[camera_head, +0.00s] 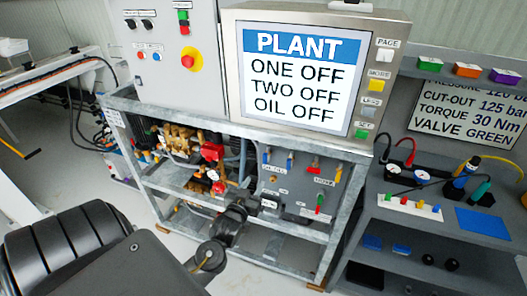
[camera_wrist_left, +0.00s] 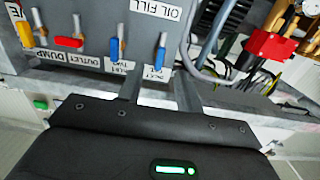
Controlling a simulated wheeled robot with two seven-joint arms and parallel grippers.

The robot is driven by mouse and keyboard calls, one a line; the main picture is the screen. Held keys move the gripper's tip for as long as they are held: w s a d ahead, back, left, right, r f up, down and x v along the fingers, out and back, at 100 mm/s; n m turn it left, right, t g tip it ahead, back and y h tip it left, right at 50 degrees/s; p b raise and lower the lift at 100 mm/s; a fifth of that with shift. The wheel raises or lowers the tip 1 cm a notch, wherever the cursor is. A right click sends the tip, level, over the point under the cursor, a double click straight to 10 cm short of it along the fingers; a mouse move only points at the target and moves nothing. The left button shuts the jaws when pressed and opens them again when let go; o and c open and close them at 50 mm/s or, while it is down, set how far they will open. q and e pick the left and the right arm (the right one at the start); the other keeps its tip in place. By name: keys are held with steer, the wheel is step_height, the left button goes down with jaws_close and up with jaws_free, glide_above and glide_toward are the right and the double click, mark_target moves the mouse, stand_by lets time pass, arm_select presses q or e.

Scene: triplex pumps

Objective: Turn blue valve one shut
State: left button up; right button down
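Two blue valve handles stand side by side on the grey valve panel. The left one in the head view (camera_head: 266,157) appears as the right one in the upside-down wrist view (camera_wrist_left: 160,55), with a label that seems to end in ONE. The other blue handle (camera_head: 290,160) also shows in the wrist view (camera_wrist_left: 114,48), above a label that seems to read TWO. Both handles look roughly upright, in line with the panel's vertical. My left gripper (camera_wrist_left: 158,88) is open, its fingers short of the panel and apart from the handles. It also shows low before the frame (camera_head: 240,203). My right gripper is out of view.
A red handle (camera_wrist_left: 68,42) and a yellow handle (camera_wrist_left: 24,32) sit farther along the panel. Hoses and the pump's red part (camera_wrist_left: 272,45) lie beside it. The metal frame's rails (camera_head: 270,230) run close to my gripper. The plant screen (camera_head: 298,82) reads ONE OFF, TWO OFF, OIL OFF.

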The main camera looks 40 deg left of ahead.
mark_target(264, 158)
arm_select(q)
steer(key=shift+t, duration=0.3)
steer(key=w+a+r, duration=0.1)
steer(key=w, duration=0.2)
steer(key=w+a+r+p, duration=0.1)
steer(key=w, duration=0.2)
steer(key=w+a+r+p, duration=0.1)
steer(key=w+a, duration=0.1)
steer(key=w, duration=0.2)
steer(key=shift+w, duration=0.1)
steer(key=shift+d, duration=0.1)
jaws_close()
